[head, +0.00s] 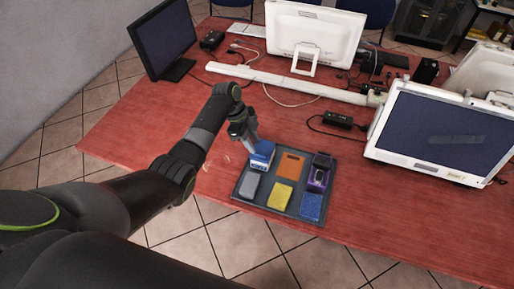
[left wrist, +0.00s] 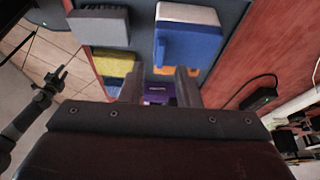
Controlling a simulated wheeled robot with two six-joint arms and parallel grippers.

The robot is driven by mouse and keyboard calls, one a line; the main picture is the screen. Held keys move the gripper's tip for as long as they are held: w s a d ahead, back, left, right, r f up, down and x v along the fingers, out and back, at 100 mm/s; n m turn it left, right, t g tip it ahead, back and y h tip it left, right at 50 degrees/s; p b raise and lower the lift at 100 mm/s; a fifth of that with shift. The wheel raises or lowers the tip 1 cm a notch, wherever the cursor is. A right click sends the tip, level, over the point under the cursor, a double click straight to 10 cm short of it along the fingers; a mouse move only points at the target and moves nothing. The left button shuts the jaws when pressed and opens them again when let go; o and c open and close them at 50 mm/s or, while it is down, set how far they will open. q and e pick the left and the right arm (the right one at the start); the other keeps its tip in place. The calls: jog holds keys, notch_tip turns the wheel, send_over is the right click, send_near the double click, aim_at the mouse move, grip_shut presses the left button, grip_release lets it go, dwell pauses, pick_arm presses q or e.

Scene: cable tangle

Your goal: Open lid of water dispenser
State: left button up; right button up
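I cannot make out a water dispenser or its lid in either view. My left gripper (head: 243,134) is above the back left corner of a dark tray (head: 237,191), beside a blue-and-white box (head: 262,154). In the left wrist view its two fingers (left wrist: 160,84) are apart with nothing between them, and the blue-and-white box (left wrist: 187,38) is beyond them. A purple item (left wrist: 157,90) shows farther off through the gap. An arm that seems to be my right one, with its gripper (left wrist: 52,80), shows small at the left of the wrist view, over the floor.
The tray also holds a grey block (head: 249,186), a yellow block (head: 280,196), a blue sponge-like block (head: 311,207), an orange piece (head: 290,165) and a purple-black item (head: 318,178). Monitors (head: 440,135), cables and an adapter (head: 338,119) surround it. The red table (head: 140,130) is clear at left.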

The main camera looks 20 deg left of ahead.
aim_at(259, 154)
pick_arm(q)
jog(key=shift+x, duration=2.15)
grip_shut()
